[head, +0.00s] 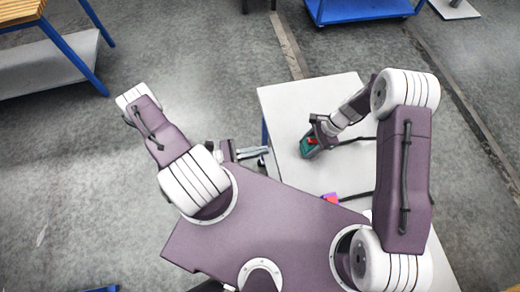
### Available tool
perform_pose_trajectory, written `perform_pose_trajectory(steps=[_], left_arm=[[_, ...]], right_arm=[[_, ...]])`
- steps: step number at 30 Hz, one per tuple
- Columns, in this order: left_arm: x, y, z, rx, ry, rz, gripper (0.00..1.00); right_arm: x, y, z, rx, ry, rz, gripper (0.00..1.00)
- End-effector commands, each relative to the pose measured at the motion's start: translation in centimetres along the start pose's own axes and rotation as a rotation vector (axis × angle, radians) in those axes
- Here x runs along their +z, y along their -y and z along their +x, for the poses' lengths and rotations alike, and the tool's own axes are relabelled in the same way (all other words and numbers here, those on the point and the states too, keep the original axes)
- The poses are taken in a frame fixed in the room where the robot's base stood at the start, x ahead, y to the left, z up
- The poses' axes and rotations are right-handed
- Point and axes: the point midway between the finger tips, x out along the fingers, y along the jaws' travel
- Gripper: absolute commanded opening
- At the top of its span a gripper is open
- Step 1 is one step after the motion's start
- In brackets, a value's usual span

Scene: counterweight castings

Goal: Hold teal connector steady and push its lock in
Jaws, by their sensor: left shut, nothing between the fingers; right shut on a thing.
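The teal connector (306,152) is on or just above the white table in the head view. A small red part, which looks like its lock (312,141), shows on its upper side. Whether the lock is in or out is too small to tell. My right gripper (315,138) is shut on the teal connector from the upper right and hides part of it. My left gripper (264,152) is shut and empty at the table's left edge, to the left of the connector and apart from it.
The white table (290,100) is mostly bare around the connector. A black cable runs right from the teal connector. A pink and purple connector (330,197) with another cable lies nearer me. A blue-framed bench (75,45) stands far left, and a blue cart (360,10) stands beyond the table.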

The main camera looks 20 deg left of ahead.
Motion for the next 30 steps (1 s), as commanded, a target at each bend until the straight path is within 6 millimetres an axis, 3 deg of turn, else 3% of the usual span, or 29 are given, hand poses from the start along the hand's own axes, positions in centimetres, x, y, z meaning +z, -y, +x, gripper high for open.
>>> perform_pose_trajectory(steps=[7,8,10,21,23,30], left_arm=[[0.0,0.0,0.0,0.000,0.000,0.000,0.00],[0.0,0.0,0.0,0.000,0.000,0.000,0.00],[0.0,0.0,0.0,0.000,0.000,0.000,0.00],[0.0,0.0,0.1,0.000,0.001,0.000,0.00],[0.0,0.0,0.1,0.000,0.001,0.000,0.00],[0.0,0.0,0.1,0.000,0.001,0.000,0.00]], right_arm=[[-0.1,0.0,0.1,0.000,-0.002,0.000,0.00],[-0.1,0.0,0.1,0.000,-0.002,0.000,0.51],[-0.1,0.0,0.1,0.000,-0.002,0.000,0.70],[-0.1,0.1,-0.5,-0.003,-0.001,0.000,0.71],[-0.1,0.1,-1.4,-0.005,-0.002,-0.001,0.71],[-0.2,0.2,-7.5,-0.006,-0.003,-0.001,0.71]])
